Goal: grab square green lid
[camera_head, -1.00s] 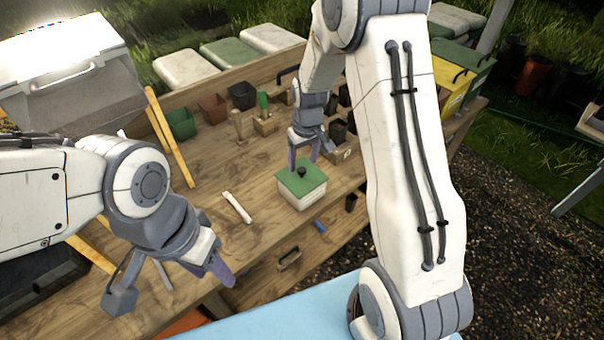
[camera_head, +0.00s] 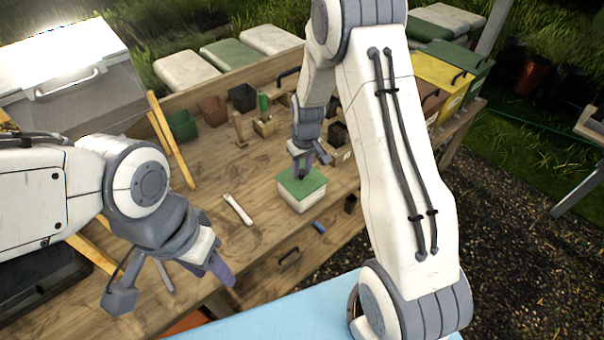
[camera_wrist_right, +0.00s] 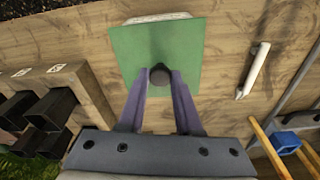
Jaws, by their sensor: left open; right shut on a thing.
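The square green lid (camera_head: 299,188) sits on a white box (camera_head: 311,199) on the wooden bench. It also shows in the right wrist view (camera_wrist_right: 189,48), with a dark round knob (camera_wrist_right: 160,74) at its middle. My right gripper (camera_head: 304,172) is above the lid with its fingers pointing down. In the right wrist view my right gripper (camera_wrist_right: 160,78) is shut on the knob, with a finger on each side. In the head view the fingers mostly hide the knob. My left gripper (camera_head: 176,290) is open and empty at the bench's front left.
A white bar (camera_head: 237,209) lies left of the box. Several pots, such as the green pot (camera_head: 182,125), stand along the back of the bench. A large lidded box (camera_head: 70,75) stands at the back left.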

